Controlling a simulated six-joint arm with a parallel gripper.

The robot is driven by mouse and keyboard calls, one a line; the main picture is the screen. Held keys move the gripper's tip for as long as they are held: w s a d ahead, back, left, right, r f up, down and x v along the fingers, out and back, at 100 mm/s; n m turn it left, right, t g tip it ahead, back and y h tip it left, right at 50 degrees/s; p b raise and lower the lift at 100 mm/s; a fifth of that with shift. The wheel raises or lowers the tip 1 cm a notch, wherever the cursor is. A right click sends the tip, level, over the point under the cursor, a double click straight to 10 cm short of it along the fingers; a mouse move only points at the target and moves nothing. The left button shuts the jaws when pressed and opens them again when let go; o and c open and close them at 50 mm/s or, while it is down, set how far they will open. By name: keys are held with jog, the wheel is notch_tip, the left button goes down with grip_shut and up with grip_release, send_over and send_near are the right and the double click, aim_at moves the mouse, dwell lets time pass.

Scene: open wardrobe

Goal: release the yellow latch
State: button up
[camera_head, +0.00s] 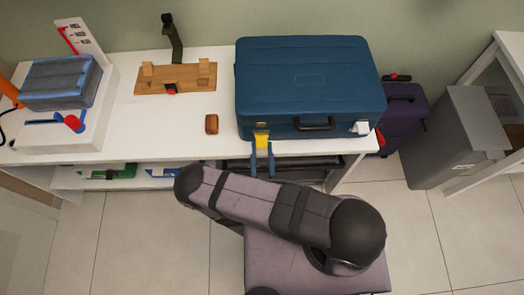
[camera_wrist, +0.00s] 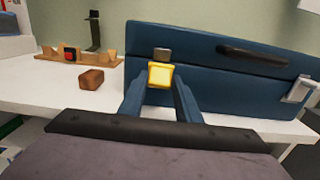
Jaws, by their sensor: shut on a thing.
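A blue suitcase (camera_head: 310,82) lies closed on the white table, its front face towards me. The yellow latch (camera_head: 262,140) is on the left of that front face; it also shows in the wrist view (camera_wrist: 160,75), below a grey catch (camera_wrist: 161,54). My gripper (camera_head: 262,152) is at the latch, and its two blue fingers (camera_wrist: 160,92) are on either side of the yellow piece, shut on it. A second, white-grey latch (camera_head: 359,128) is at the right of the front face, and a dark handle (camera_head: 315,123) lies between them.
A small brown block (camera_head: 211,124) sits left of the suitcase on the white table (camera_head: 110,135). A wooden stand (camera_head: 177,78) is behind it, and a machine with a blue-grey top (camera_head: 60,83) is at the far left. A purple case (camera_head: 403,112) and a grey bin (camera_head: 455,135) stand to the right.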

jog(key=shift+f+t+b, duration=0.55)
jog(key=shift+t+b, duration=0.05)
jog(key=shift+b, duration=0.5)
jog(key=shift+r, duration=0.1)
jog(key=o, duration=1.1)
jog(key=shift+s, duration=0.1)
jog(key=shift+c, duration=0.2)
jog(key=shift+s, duration=0.15)
jog(key=s+f+b, duration=0.1)
jog(key=s+b, duration=0.1)
jog(key=s, duration=0.4)
jog(key=shift+s, duration=0.4)
